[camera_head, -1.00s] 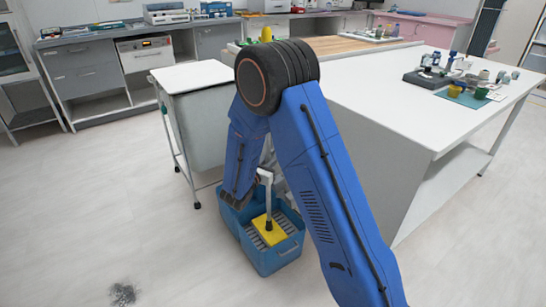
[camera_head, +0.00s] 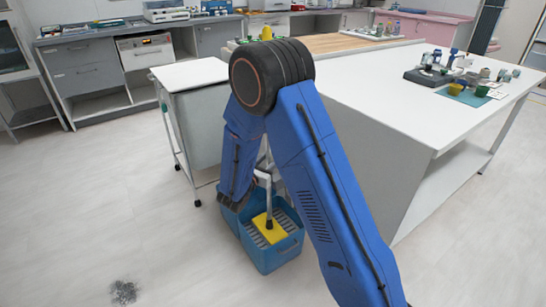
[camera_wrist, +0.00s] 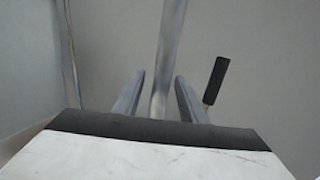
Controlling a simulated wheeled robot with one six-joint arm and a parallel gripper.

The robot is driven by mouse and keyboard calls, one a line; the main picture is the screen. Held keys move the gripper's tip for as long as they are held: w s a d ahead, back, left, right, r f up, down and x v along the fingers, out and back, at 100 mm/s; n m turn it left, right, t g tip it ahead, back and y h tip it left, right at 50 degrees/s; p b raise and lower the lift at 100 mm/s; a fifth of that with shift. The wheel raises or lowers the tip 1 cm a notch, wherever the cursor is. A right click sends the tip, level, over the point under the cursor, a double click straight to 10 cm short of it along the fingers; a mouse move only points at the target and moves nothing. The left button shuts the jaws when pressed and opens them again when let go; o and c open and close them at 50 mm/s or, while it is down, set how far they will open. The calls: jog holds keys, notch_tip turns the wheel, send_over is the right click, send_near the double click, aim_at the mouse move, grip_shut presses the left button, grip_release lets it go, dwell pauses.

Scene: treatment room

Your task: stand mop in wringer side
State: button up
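The mop has a yellow head (camera_head: 269,229) and a grey handle (camera_head: 269,206). Its head rests on the grey slatted wringer side (camera_head: 262,242) of the blue bucket (camera_head: 279,259) on the floor. The handle rises almost upright; its upper part is hidden behind my arm. My gripper (camera_head: 264,177) is low beside the handle, partly hidden by my arm. In the wrist view the handle (camera_wrist: 172,35) passes between the two fingers of my gripper (camera_wrist: 161,76). A gap shows between the handle and the left finger, so the fingers look open around it.
A white-topped cart (camera_head: 188,75) stands just behind the bucket on the left. A long white table (camera_head: 390,90) bearing lab items stands close on the right. A dark dirt patch (camera_head: 123,292) lies on the floor at front left. Floor left of the bucket is clear.

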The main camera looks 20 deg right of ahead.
jog(key=v, duration=1.6)
jog(key=s+d+r+m+g+y, duration=0.1)
jog(key=s+d+r+m+g, duration=0.45)
jog(key=s+d+m, duration=0.35)
jog(key=s+d+r+m+g, duration=0.4)
jog(key=s+d+g, duration=0.2)
jog(key=d, duration=0.5)
jog(key=s+d+r+m+y, duration=0.2)
jog(key=s+m+y, duration=0.45)
jog(key=s, duration=0.45)
jog(key=s+a+r+m+t+y, duration=0.3)
jog(key=s+a+r+m+y, duration=0.1)
jog(key=s+m, duration=0.3)
jog(key=shift+s+a+r+y, duration=0.2)
jog(key=shift+s+a+y, duration=0.1)
jog(key=shift+a+y, duration=0.35)
jog(key=shift+m+t, duration=0.25)
jog(key=shift+c, duration=1)
jog(key=shift+d, duration=0.1)
